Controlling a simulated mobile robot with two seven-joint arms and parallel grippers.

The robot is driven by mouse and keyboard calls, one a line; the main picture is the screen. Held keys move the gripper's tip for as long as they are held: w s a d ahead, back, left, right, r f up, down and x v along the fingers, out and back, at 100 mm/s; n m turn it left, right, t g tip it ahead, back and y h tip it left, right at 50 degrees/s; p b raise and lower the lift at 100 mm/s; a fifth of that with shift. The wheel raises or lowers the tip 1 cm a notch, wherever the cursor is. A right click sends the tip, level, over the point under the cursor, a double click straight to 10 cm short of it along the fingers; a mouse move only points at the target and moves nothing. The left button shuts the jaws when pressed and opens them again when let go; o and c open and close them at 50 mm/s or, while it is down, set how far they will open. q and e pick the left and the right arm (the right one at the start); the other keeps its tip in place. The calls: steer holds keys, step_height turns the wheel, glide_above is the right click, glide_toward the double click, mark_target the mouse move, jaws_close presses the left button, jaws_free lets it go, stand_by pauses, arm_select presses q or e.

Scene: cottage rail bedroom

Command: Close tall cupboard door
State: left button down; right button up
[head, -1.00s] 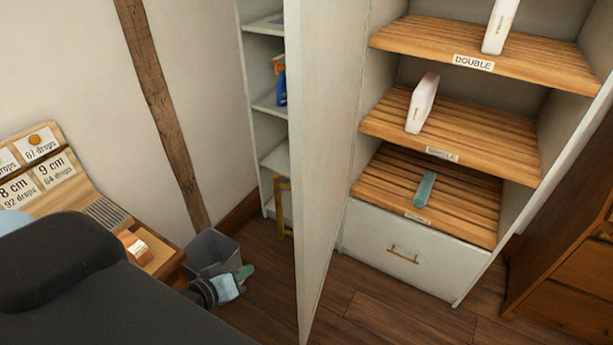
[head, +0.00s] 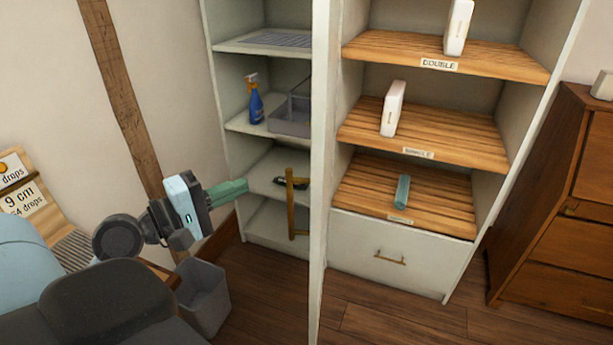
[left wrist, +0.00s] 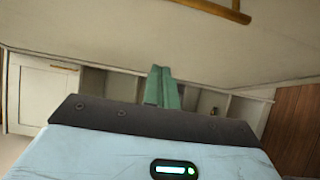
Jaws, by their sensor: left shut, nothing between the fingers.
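The tall cupboard (head: 386,230) stands open on its slatted wooden shelves. Its pale door (head: 318,180) sticks out toward me, almost edge-on. A long brass handle (head: 291,205) is on the door's left side. In the left wrist view the door's broad face (left wrist: 150,35) fills the upper part, with the handle (left wrist: 215,10) at the top edge. My left gripper (head: 241,187) is shut and empty, its green fingers left of the handle and apart from it in the head view. Whether the fingertips (left wrist: 161,72) touch the door cannot be told. My right gripper is not in view.
Open shelves (head: 262,126) behind the door's left side hold a blue spray bottle (head: 256,103) and a grey box (head: 290,114). A grey bin (head: 203,298) stands below my left arm. A wooden chest of drawers (head: 560,210) is at right. Floor before the cupboard is clear.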

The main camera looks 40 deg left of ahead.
arm_select(q)
steer(key=s+d+p+x, duration=0.1)
steer(key=d+p+x, duration=0.1)
steer(key=x, duration=1.1)
steer(key=shift+d, duration=0.4)
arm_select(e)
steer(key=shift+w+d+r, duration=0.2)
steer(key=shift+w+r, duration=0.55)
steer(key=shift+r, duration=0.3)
arm_select(q)
steer(key=shift+w, duration=0.1)
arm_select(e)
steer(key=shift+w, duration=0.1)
